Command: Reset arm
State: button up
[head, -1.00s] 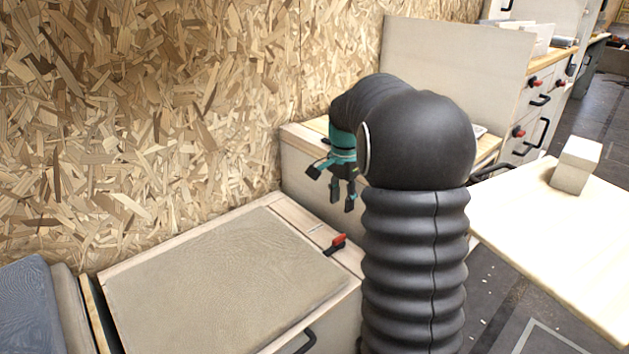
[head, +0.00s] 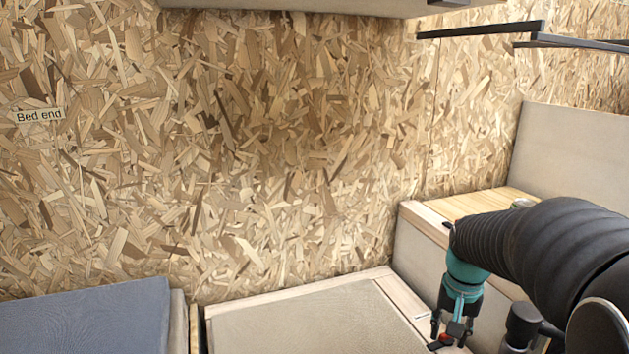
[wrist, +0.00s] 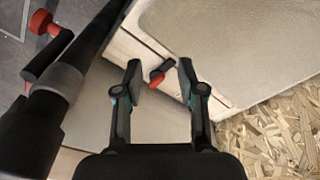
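My gripper (wrist: 158,80) is open in the wrist view, with a clear gap between its two fingers. Nothing is held between them. A red and black latch (wrist: 161,73) on the wooden rim of the low box shows in that gap, beyond the fingertips; whether they touch it I cannot tell. In the head view my gripper (head: 452,335) hangs down at the lower right, at the end of my black-sleeved arm. The red of the latch (head: 441,341) shows by its fingers there.
A low box with a beige padded top (head: 310,325) stands below the chipboard wall (head: 250,150). A blue-grey cushion (head: 85,320) lies at left. A wood-topped cabinet (head: 480,203) stands behind my arm. A shelf (head: 330,6) and black rails (head: 480,31) are overhead.

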jog(key=s+a+r+n+t, duration=0.2)
jog(key=s+a, duration=0.3)
jog(key=s, duration=0.3)
jog(key=s+a+r+n+t, duration=0.2)
jog(key=s+a+r+n, duration=0.1)
jog(key=s, duration=0.6)
jog(key=shift+s+a+r+t, duration=0.25)
jog(key=shift+a+r, duration=0.25)
jog(key=shift+a, duration=0.8)
